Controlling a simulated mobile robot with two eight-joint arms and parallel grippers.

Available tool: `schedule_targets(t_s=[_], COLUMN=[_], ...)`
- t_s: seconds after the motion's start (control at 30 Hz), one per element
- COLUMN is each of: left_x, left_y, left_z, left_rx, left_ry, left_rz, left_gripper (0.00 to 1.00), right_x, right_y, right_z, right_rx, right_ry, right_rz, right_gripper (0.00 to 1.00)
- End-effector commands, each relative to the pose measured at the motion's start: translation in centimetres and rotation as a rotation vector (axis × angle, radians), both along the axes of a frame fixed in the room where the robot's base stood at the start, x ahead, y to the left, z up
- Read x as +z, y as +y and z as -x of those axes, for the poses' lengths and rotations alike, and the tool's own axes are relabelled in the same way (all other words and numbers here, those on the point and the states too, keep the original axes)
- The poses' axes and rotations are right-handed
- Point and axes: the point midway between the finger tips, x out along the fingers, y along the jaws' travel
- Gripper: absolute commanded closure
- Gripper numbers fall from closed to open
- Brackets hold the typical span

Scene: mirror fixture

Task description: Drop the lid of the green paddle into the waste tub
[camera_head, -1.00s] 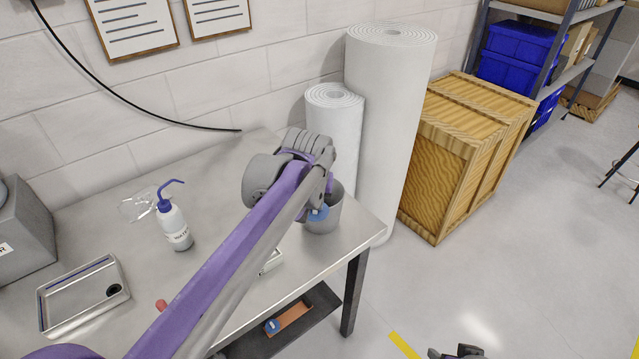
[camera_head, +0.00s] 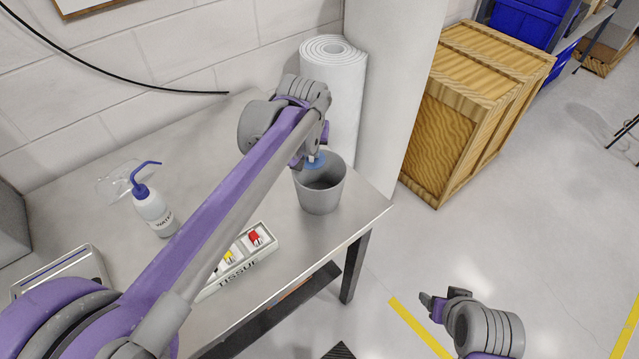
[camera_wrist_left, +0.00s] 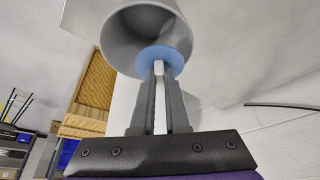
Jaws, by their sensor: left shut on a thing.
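The waste tub (camera_head: 320,197) is a grey, open-topped bucket near the right corner of the metal table. My left gripper (camera_head: 313,153) is shut on a round blue lid (camera_head: 315,161), which overlaps the back rim of the tub's mouth. In the left wrist view the lid (camera_wrist_left: 151,58) sits at the fingertips (camera_wrist_left: 160,72), with the tub's opening (camera_wrist_left: 140,30) beyond it. The exact height above the rim is hard to tell. My right gripper (camera_head: 432,305) is at the bottom right, away from the table; its opening is unclear. I see no green paddle.
A white box marked TISSUE (camera_head: 240,268), holding red and yellow items, lies at the table's front edge, partly behind my left arm. A wash bottle (camera_head: 153,212) stands to the left.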

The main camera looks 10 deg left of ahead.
Motion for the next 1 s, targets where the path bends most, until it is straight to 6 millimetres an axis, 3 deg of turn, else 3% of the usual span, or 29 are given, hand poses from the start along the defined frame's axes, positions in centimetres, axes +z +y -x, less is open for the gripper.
schedule_targets(t_s=[0.03, 0.2, 0.53, 0.57, 0.73, 1.0], left_x=[-1.2, -2.9, -3.0, -3.0, -3.0, -3.0], left_y=[0.0, 0.0, 0.0, 0.0, 0.0, 0.0], left_z=[0.1, 0.1, 0.0, 0.0, 0.0, 0.0], left_rx=[0.0, 0.0, 0.0, 0.0, 0.0, 0.0], left_ry=[0.004, 0.003, 0.0, 0.0, 0.0, 0.0], left_rz=[0.0, -0.001, 0.0, 0.0, 0.0, 0.0], left_gripper=[1.0, 1.0, 1.0, 0.84, 0.54, 0.53], right_x=[-1.0, -2.2, -2.3, -2.3, -2.3, -2.3], right_y=[0.0, 0.0, 0.0, 0.0, 0.0, 0.0], right_z=[0.4, 0.9, 0.9, 0.9, 0.9, 0.9], right_rx=[0.0, 0.0, 0.0, 0.0, 0.0, 0.0], right_ry=[0.008, 0.017, 0.018, 0.018, 0.018, 0.018], right_rz=[0.0, 0.0, 0.0, 0.0, 0.0, 0.0], right_gripper=[0.35, 0.35, 0.35, 0.35, 0.35, 0.35])
